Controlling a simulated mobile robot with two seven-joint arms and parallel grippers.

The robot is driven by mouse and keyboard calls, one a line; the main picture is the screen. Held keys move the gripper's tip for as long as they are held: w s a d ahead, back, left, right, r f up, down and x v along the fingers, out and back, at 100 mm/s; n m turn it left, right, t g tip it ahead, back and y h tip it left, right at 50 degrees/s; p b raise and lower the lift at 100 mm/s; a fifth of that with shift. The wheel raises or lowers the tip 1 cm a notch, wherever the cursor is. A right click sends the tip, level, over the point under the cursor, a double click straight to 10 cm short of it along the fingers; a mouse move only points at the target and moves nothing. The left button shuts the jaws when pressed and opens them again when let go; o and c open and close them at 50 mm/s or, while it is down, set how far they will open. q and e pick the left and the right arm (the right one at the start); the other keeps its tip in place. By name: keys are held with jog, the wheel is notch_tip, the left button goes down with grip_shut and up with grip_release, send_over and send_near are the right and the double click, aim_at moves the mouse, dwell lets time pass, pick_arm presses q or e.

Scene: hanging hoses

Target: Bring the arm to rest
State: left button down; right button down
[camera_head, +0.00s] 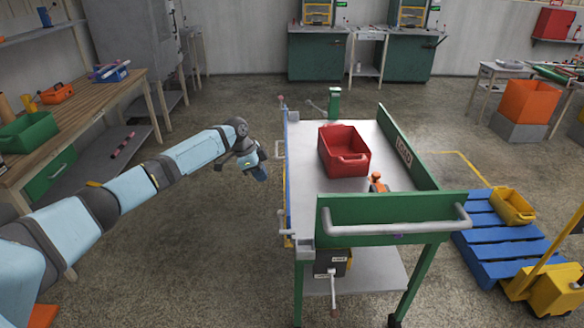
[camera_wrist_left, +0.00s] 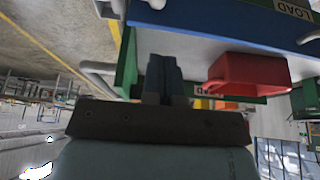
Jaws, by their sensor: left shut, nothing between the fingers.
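My left arm reaches in from the left in the head view. Its gripper (camera_head: 262,174) hangs in the air over the floor, just left of the cart, and touches nothing that I can see. In the left wrist view its two dark fingers (camera_wrist_left: 162,70) are together with nothing between them. My right gripper is in neither view.
The green-framed cart (camera_head: 412,212) stands close to the right of my gripper, with a red bin (camera_head: 344,152) and a small orange item (camera_head: 378,183) on top. A wooden workbench (camera_head: 85,110) is at left. A blue pallet (camera_head: 495,235) is at right. The floor (camera_head: 230,235) below the arm is clear.

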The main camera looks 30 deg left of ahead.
pick_arm(q)
jog(key=s+d+f+n+t+p, duration=0.1)
jog(key=s+d+f+t+p, duration=0.1)
jog(key=s+d+f, duration=0.8)
jog(key=s+d+f+n+t+p, duration=0.1)
jog(key=s+d+f+n+p, duration=0.1)
jog(key=s+d+f, duration=0.85)
jog(key=s+d+r+n+t+p, duration=0.1)
jog(key=s+d+r+n+t, duration=0.1)
jog(key=s, duration=0.7)
jog(key=s+d+r+n+t+p, duration=0.1)
jog(key=s+d+r+n+t, duration=0.2)
jog(key=s, duration=0.5)
notch_tip(320, 180, up, 3)
jog(key=shift+s+d+f+n+t+y+p, duration=0.15)
jog(key=shift+s+d+n+t+y+p, duration=0.25)
jog(key=shift+d, duration=0.75)
